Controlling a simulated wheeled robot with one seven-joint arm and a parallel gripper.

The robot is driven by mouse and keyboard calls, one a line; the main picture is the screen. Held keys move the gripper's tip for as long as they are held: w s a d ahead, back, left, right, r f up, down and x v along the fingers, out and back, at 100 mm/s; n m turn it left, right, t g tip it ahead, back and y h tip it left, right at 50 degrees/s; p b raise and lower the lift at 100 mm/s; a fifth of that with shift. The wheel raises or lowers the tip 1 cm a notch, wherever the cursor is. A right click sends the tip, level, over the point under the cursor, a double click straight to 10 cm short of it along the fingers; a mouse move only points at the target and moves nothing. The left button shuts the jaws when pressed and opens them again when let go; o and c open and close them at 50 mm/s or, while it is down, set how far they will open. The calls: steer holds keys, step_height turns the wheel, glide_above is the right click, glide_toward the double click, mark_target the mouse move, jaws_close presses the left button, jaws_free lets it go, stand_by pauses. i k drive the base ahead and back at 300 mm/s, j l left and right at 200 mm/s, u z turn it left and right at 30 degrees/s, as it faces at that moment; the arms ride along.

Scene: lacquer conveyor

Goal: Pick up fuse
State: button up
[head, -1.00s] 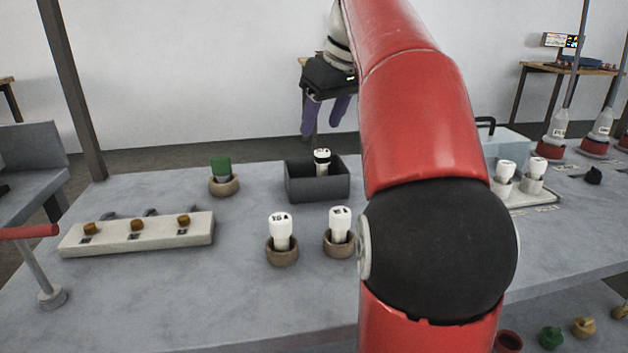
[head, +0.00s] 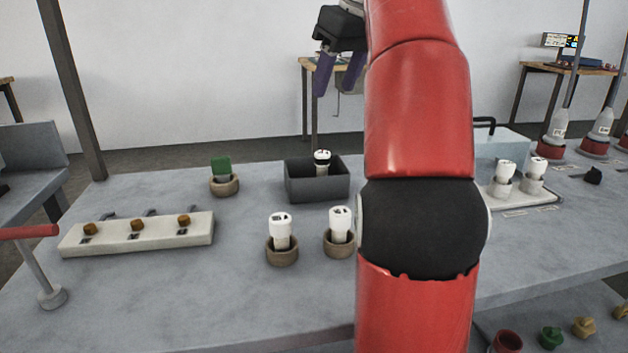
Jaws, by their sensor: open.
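I cannot tell for sure which piece is the fuse. White, fuse-like cylinders with dark marks stand upright in the head view. One white cylinder (head: 281,231) is in a brown round holder at the front middle, and another white cylinder (head: 340,224) is in a holder to its right. A white piece with a black band (head: 322,160) stands inside a dark open bin (head: 318,188) behind them. My gripper (head: 335,90), with purple fingers, is open and empty, high above and behind the bin, touching nothing. My red arm hides part of the table right of the holders.
A green-topped piece (head: 221,168) sits in a holder left of the bin. A pale block with several brown knobs (head: 136,236) lies at left. Two white pieces (head: 504,171) stand on a tray at right. Bare table lies in front of the holders.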

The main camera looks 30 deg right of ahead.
mark_target(281, 225)
steer(key=k, duration=1)
